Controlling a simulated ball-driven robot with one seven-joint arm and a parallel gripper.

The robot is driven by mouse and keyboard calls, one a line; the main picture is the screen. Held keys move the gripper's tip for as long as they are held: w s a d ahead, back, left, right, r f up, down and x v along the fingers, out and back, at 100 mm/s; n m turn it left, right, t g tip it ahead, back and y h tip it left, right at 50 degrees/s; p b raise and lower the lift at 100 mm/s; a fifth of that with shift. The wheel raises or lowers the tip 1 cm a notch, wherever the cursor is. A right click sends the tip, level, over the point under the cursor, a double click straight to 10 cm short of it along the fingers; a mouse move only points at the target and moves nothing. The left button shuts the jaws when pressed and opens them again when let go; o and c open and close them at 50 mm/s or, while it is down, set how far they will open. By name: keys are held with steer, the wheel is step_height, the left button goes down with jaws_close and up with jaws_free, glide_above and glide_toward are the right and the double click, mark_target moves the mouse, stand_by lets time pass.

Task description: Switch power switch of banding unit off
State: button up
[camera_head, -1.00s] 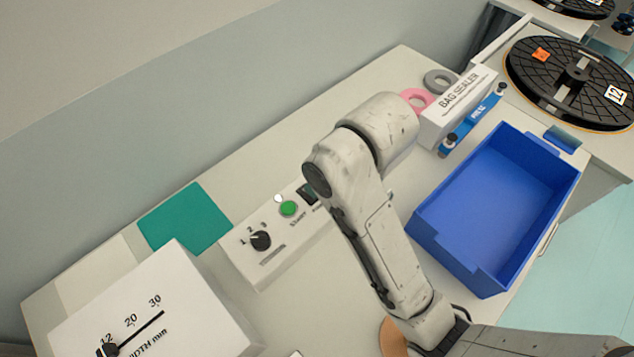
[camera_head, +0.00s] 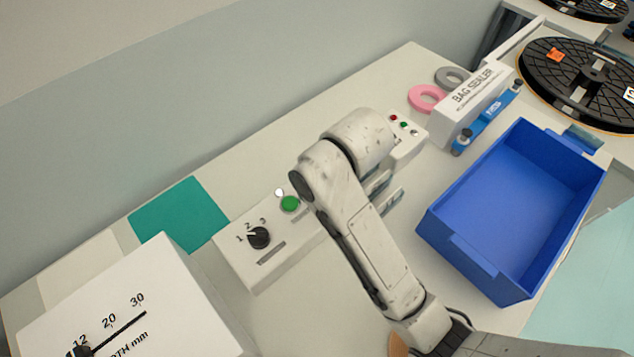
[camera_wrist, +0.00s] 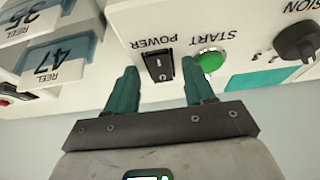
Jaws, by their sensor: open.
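The banding unit (camera_head: 272,250) is a low white box on the bench in the head view, with a black knob (camera_head: 258,238) and a green button (camera_head: 290,204). In the head view my arm hides its power switch. In the wrist view the black power rocker switch (camera_wrist: 158,65) shows under the upside-down word POWER, beside the green START button (camera_wrist: 210,60). Which side of the rocker is pressed in is too small to tell. My gripper (camera_wrist: 159,70) is open and empty, its two green fingers on either side of the switch in the picture. Contact cannot be told.
A blue bin (camera_head: 515,215) stands right of my arm. The bag sealer (camera_head: 470,105) and a pink roll (camera_head: 426,98) are behind it. A white box with a width scale (camera_head: 125,310) is at front left. Reel cards (camera_wrist: 55,60) stand beside the unit in the wrist view.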

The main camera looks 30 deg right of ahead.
steer(key=shift+c, duration=0.5)
jaws_close()
steer(key=shift+r+p, duration=0.25)
steer(key=shift+p, duration=0.4)
steer(key=shift+w+a+r+g+p, duration=0.15)
steer(key=shift+g+p, duration=0.35)
steer(key=shift+p, duration=0.75)
steer(key=g+p, duration=0.1)
steer(key=p, duration=0.2)
steer(key=shift+w, duration=0.2)
steer(key=shift+g+p, duration=0.4)
steer(key=shift+p, duration=0.15)
steer(key=shift+w+f, duration=0.1)
steer(key=shift+f, duration=0.15)
steer(key=shift+o, duration=0.5)
jaws_free()
